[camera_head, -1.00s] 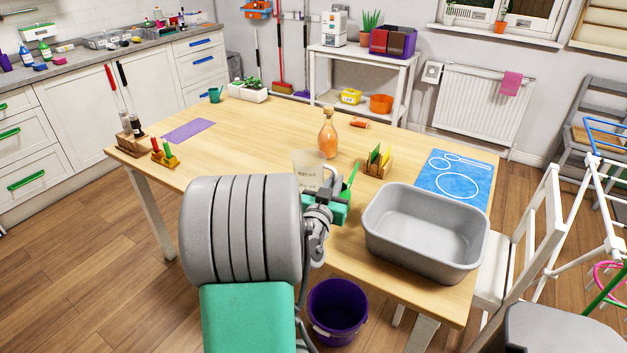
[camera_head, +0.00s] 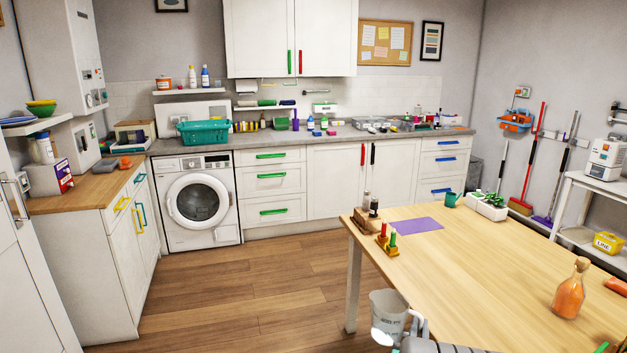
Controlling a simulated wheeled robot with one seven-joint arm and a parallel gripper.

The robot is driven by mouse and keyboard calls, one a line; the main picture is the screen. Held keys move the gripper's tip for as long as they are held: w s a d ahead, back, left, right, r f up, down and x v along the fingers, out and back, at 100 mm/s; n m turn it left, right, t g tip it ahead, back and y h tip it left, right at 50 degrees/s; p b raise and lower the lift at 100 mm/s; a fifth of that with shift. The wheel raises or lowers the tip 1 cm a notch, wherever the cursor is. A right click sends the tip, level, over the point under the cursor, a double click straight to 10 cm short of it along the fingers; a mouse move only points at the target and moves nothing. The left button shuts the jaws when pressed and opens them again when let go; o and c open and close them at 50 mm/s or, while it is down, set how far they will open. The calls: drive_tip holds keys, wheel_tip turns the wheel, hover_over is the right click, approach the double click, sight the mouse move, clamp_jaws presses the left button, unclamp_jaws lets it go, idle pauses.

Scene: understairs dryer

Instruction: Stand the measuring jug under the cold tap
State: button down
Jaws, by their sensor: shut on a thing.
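The measuring jug (camera_head: 386,311) is a pale, clear jug with dark markings, at the bottom of the head view, in front of the table's near left edge. It looks upright or nearly so. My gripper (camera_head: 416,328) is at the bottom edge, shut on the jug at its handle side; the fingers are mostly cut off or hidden. A metallic sink area (camera_head: 398,122) shows far off on the back counter, crowded with small items. I cannot make out the cold tap at this size.
The wooden table (camera_head: 470,265) fills the lower right, with an orange bottle (camera_head: 569,290), a purple mat (camera_head: 418,225) and small holders on it. A washing machine (camera_head: 198,202) and white cabinets stand along the back. The wooden floor (camera_head: 265,285) left of the table is clear.

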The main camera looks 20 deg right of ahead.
drive_tip(key=w+a+r+n+t+y+p, duration=0.1)
drive_tip(key=w+a+r+n+t+y, duration=0.2)
drive_tip(key=a, duration=0.7)
drive_tip(key=w+a+r+n+y+p, duration=0.25)
drive_tip(key=w+a+y, duration=0.2)
drive_tip(key=a, duration=0.55)
drive_tip(key=w+a+r+n+t+y+p, duration=0.1)
drive_tip(key=w+a+r+n+t+y, duration=0.2)
drive_tip(key=a, duration=0.7)
drive_tip(key=a+f+g+y, duration=0.1)
drive_tip(key=a+f+y, duration=0.1)
drive_tip(key=a, duration=0.2)
wheel_tip(320, 180, up, 5)
drive_tip(key=s, duration=0.2)
drive_tip(key=shift+s+d+r, duration=0.2)
drive_tip(key=shift+s+d, duration=0.15)
drive_tip(key=shift+s, duration=0.05)
drive_tip(key=shift+n, duration=0.25)
